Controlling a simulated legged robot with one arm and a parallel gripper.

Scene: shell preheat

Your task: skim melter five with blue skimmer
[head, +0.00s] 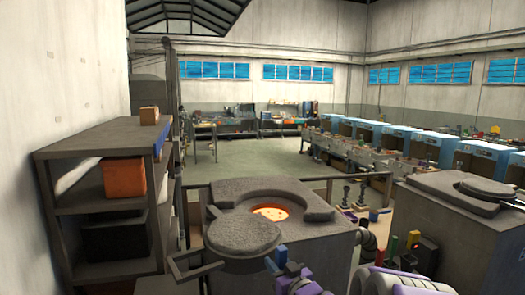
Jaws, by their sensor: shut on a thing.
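A grey melter (322,248) stands in front of me in the head view. Its round top opening glows orange with melt (271,211) inside a thick grey collar. A round grey lid (243,232) is swung off to the front left of the opening. My gripper (291,271) is at the bottom edge, in front of the melter, partly cut off. It is shut on a small blue piece (281,257), which looks like the handle of the blue skimmer. The skimmer's head cannot be made out. No number shows on the melter.
A dark shelf rack (98,153) with an orange bin (124,177) stands close on the left. A second melter (465,225) with its lid on stands on the right. Coloured upright handles (392,245) stand between the melters. Open floor (255,157) lies behind the railing.

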